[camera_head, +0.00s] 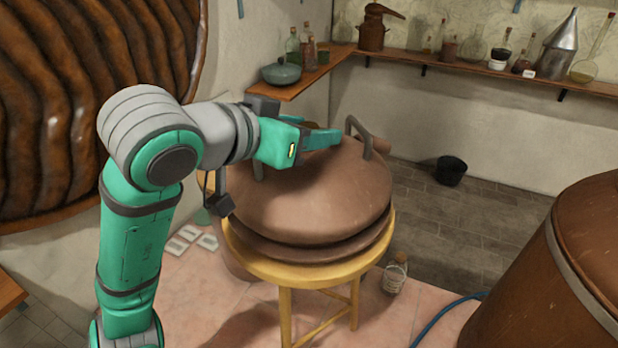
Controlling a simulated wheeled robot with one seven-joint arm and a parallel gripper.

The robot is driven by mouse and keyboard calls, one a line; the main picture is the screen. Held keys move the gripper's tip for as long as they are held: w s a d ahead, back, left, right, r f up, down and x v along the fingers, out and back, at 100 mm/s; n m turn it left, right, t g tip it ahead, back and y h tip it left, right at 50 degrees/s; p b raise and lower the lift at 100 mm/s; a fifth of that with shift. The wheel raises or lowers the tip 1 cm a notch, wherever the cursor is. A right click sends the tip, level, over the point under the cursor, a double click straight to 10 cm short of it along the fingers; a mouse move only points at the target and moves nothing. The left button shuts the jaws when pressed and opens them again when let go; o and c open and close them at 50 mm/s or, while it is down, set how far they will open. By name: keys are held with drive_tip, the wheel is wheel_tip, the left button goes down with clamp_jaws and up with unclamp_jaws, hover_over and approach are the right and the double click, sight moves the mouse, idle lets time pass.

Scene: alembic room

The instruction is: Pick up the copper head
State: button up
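A large domed copper head (310,200) rests on a round yellow stool (290,272). A dark arched handle (364,134) stands at its far right edge. Part of its far left side is hidden behind my arm. My gripper (328,138) is over the far part of the head, pointing right toward the handle. A small gap seems to lie between the fingertip and the handle. Whether the gripper touches the head, and whether its fingers are apart or together, cannot be made out from this angle.
A big copper vessel (590,245) stands at the right front. A wall shelf (480,76) bears glassware and a small copper pot (372,34). A glass bottle (395,274) stands on the floor by the stool. A dark bucket (450,171) is farther back, with open floor around it.

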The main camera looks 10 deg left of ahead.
drive_tip(key=shift+c, duration=0.7)
clamp_jaws()
drive_tip(key=shift+r, duration=0.1)
idle(0.5)
